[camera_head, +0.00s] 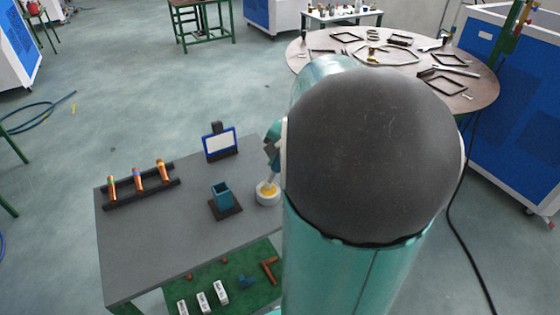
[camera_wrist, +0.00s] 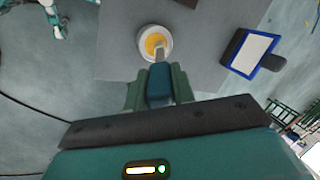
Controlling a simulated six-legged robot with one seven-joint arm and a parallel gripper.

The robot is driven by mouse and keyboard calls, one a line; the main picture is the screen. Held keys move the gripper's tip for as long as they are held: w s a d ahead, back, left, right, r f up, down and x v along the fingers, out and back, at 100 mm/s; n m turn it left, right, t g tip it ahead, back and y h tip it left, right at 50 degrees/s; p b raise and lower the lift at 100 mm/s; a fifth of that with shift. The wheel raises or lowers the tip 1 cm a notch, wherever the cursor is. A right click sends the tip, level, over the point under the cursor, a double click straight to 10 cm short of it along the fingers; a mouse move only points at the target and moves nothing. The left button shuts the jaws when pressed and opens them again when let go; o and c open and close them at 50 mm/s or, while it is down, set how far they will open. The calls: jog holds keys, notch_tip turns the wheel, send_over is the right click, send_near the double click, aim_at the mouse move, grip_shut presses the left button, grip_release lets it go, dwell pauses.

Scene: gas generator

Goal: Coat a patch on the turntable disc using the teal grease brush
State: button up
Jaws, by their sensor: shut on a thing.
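My gripper (camera_wrist: 159,75) is shut on the teal grease brush (camera_wrist: 158,90), with one green finger on each side of its handle. The brush's pale end points into a white round pot (camera_wrist: 144,55) with yellow grease (camera_wrist: 154,41). Whether the tip touches the grease is hard to tell. In the head view the pot (camera_head: 262,200) stands on the grey table, and my own arm hides most of the gripper. A large round brown disc (camera_head: 325,68) at the back right bears several frames and tools; I cannot tell whether it is the turntable disc.
On the grey table (camera_head: 150,240) stand a teal square holder (camera_head: 221,196), a blue-framed white panel (camera_head: 220,144) and a black rack (camera_head: 140,194) with copper pipes. A green lower shelf (camera_head: 240,290) holds white blocks and pipe parts. Blue cabinets (camera_head: 500,130) stand at right.

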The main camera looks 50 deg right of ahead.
jog(key=shift+f, duration=0.6)
dwell(1.2)
jog(key=shift+r, duration=0.1)
jog(key=shift+r, duration=3.5)
